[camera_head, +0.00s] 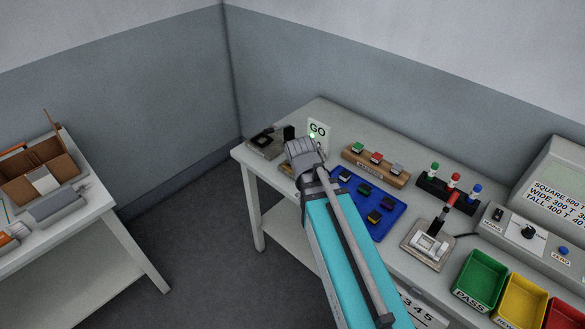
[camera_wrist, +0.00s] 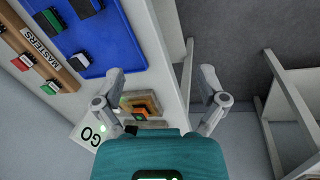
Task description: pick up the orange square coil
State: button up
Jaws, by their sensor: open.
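In the wrist view, a small orange piece (camera_wrist: 140,115) with a dark part sits at a tan block (camera_wrist: 152,101) on the table, just beyond my gripper body. It looks like the orange square coil, but its shape is partly hidden. My gripper (camera_wrist: 162,75) is open, its two fingers spread wide on either side with nothing between the tips. In the head view my gripper (camera_head: 301,150) is over the table's left part, in front of the GO sign, and hides the orange piece.
A white GO sign (camera_head: 318,129) stands close by. The blue tray (camera_head: 395,214) with several dark blocks and the wooden MASTERS rack (camera_head: 359,165) lie to the right. A side table (camera_head: 84,218) with a cardboard box (camera_head: 73,161) is across a floor gap.

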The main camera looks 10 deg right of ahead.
jog(key=w+a+f+n+t+h+b, duration=0.2)
jog(key=w+a+n+t+h+b, duration=0.1)
jog(key=w+n+b, duration=0.4)
jog(key=w+a+f+n+t+h+b, duration=0.2)
jog(key=w+a+n+t+h+b, duration=0.2)
jog(key=w+a+n+b, duration=0.3)
jog(key=w+n+h, duration=0.1)
jog(key=w+n, duration=0.3)
jog(key=n, duration=0.3)
jog(key=shift+w+a+h, duration=0.15)
jog(key=shift+a+h, duration=0.2)
jog(key=shift+h, duration=0.05)
jog(key=b+x, duration=0.3)
jog(key=x, duration=0.4)
jog(key=shift+w+d+f, duration=0.2)
jog(key=shift+w+f, duration=0.05)
jog(key=shift+w+d+f, duration=0.1)
jog(key=shift+w+d, duration=0.15)
jog(key=shift+d, duration=0.1)
jog(key=shift+d, duration=0.1)
